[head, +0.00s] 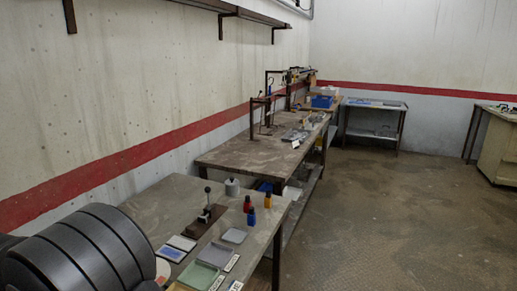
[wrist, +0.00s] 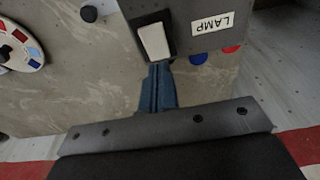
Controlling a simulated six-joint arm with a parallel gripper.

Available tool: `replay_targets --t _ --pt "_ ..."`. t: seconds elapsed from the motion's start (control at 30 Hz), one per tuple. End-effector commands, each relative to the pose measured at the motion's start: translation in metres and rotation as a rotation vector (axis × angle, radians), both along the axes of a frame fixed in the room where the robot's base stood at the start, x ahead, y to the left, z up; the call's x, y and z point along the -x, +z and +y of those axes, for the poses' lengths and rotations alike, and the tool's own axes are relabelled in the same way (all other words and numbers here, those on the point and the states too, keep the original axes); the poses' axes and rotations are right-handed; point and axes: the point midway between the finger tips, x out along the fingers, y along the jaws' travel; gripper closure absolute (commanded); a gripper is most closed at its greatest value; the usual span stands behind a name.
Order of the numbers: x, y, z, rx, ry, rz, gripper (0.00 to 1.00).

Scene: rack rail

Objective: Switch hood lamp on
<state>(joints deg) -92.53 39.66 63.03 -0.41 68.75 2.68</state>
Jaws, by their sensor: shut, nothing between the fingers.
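In the wrist view a white rocker switch (wrist: 154,40) in a black surround sits on a grey panel (wrist: 185,14). A white label reading LAMP (wrist: 212,23) is to its right. My gripper (wrist: 160,64) has blue fingers, shut together with nothing between them. The fingertips are right at the lower edge of the switch in the picture; I cannot tell whether they touch it. Which way the rocker is tipped is not clear. The lamp itself is not in view, and I cannot make out the switch or my gripper in the head view.
In the wrist view a blue round part (wrist: 198,58) and a red one (wrist: 231,49) show at the panel's edge. A wheel with coloured patches (wrist: 20,46) is at the left. In the head view a near table (head: 160,205) carries trays, small bottles and a lever.

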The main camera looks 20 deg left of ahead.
Motion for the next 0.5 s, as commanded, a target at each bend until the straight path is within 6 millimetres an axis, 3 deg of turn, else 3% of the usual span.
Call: replay_targets --t 0.5 --pt "0.000 0.042 0.000 -0.002 0.000 0.000 1.00"
